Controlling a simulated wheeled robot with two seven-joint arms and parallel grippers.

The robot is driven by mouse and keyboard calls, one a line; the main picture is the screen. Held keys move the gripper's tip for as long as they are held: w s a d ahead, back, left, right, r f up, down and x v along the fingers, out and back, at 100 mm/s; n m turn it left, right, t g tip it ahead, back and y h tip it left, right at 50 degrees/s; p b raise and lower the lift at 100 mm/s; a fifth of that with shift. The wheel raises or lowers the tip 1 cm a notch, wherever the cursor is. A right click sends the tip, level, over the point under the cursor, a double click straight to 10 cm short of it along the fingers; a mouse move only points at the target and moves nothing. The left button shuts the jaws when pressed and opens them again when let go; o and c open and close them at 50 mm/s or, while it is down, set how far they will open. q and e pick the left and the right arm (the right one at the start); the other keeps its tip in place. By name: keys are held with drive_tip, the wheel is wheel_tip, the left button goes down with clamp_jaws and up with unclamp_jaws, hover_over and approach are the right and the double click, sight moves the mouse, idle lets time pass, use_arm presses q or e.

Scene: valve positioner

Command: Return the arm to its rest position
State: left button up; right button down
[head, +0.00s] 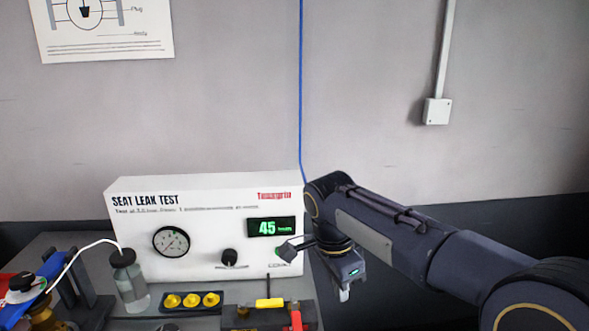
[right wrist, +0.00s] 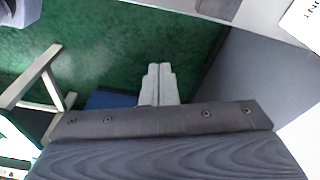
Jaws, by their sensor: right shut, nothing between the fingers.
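My right gripper (head: 344,293) hangs at the right of the white seat leak test box, near its right edge, pointing down. In the right wrist view its two pale fingers (right wrist: 158,84) are together with nothing between them. Below it that view shows a green floor (right wrist: 100,45). My right arm reaches in from the lower right of the head view. My left gripper does not show in either view.
The seat leak test box (head: 200,215) has a gauge (head: 171,242), a knob (head: 229,258) and a display reading 45 (head: 270,227). A bottle (head: 129,282), yellow caps (head: 191,300) and a red-handled tool (head: 296,318) are on the bench.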

drive_tip(key=s+d+r+n+y+p, duration=0.1)
drive_tip(key=s+d+r+n+y, duration=0.15)
drive_tip(key=s+d, duration=0.45)
drive_tip(key=s+d+f+n+t+y+p, duration=0.1)
drive_tip(key=s+n, duration=0.3)
drive_tip(key=s, duration=0.4)
drive_tip(key=s+d+f+n+t+y+p, duration=0.2)
drive_tip(key=s+d+n+t, duration=0.1)
drive_tip(key=s, duration=0.5)
drive_tip(key=shift+s+d+f+n+t+p, duration=0.25)
drive_tip(key=shift+s+n+t+p, duration=0.15)
drive_tip(key=shift+n+t, duration=0.65)
drive_tip(key=shift+g, duration=0.35)
